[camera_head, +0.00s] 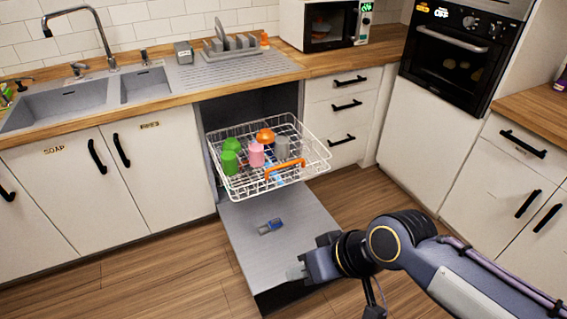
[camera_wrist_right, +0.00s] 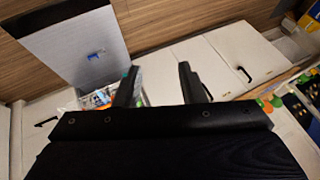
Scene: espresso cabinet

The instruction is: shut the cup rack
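The cup rack (camera_head: 318,160) is a white wire basket with an orange handle (camera_head: 285,169) on its front. It is pulled out of the dark dishwasher opening, above the lowered door (camera_head: 254,212). It holds green, pink, grey and orange cups. In the right wrist view, part of the rack (camera_wrist_right: 98,98) shows behind a finger. My right gripper (camera_head: 296,272) is near the door's outer right corner, in front of the rack and apart from the handle. In the right wrist view its two fingers (camera_wrist_right: 158,68) stand apart with nothing between them. My left gripper is in no view.
A small blue and grey item (camera_head: 270,227) lies on the lowered door. White drawers (camera_head: 340,108) stand right of the opening, and sink cabinets (camera_head: 150,170) stand left. An oven (camera_head: 455,60) is at the right. Wooden floor (camera_head: 165,275) is clear beside the door.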

